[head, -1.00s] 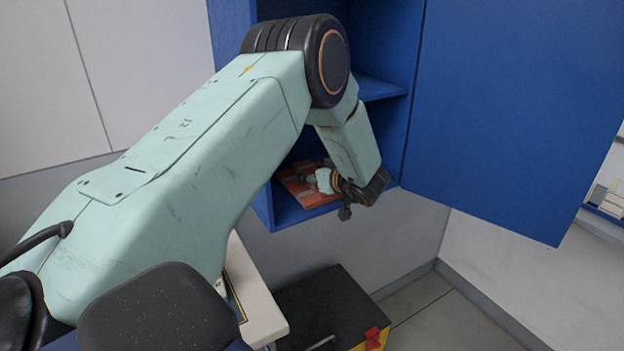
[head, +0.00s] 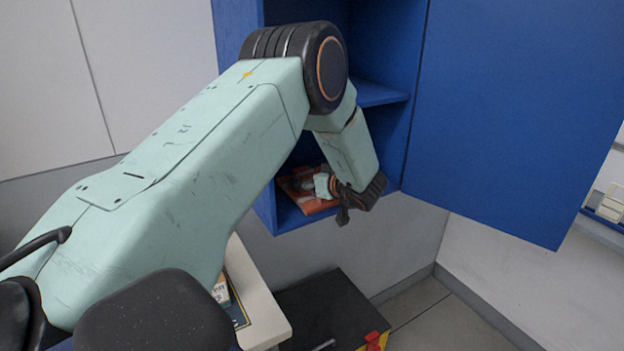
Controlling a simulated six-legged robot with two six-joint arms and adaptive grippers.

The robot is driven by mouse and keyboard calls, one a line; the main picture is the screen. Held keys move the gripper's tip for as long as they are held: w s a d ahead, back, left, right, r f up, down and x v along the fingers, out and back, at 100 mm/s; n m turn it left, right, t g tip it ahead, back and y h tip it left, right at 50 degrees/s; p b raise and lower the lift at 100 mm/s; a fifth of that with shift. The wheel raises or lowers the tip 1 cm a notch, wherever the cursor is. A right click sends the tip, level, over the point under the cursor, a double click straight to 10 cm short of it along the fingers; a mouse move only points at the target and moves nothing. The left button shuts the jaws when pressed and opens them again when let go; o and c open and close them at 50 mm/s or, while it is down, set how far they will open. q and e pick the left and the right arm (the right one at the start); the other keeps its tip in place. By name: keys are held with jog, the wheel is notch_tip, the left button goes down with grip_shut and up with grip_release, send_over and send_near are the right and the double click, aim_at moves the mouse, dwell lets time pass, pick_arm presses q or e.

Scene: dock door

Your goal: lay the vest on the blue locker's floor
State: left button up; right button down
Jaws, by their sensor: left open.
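The blue locker (head: 290,216) is on the wall with its door (head: 510,120) swung open to the right. The orange vest (head: 297,188), with pale stripes, lies flat on the locker's floor. My left arm reaches in from the left, and my left gripper (head: 325,186) is at the locker's lower opening, just over the vest. The gripper is open; its fingers are small here and partly hidden by the wrist. I cannot tell whether they touch the vest. Part of the vest is hidden behind my arm. My right gripper is not in view.
A locker shelf (head: 380,93) is above the vest. Below stand a pale table (head: 262,306) with a box (head: 222,291) on it and a black case (head: 325,305) with a red latch. The floor at the right is clear.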

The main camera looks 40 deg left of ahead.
pick_arm(q)
jog(key=d, duration=0.1)
jog(key=d+r, duration=0.1)
jog(key=d, duration=0.1)
jog(key=shift+d+r, duration=0.3)
jog(key=shift+d, duration=0.1)
jog(key=v, duration=0.3)
jog(key=s+b+v, duration=0.1)
jog(key=v, duration=0.2)
jog(key=shift+d+r, duration=0.1)
jog(key=shift+r, duration=0.15)
jog(key=shift+v, duration=0.85)
jog(key=shift+f, duration=0.15)
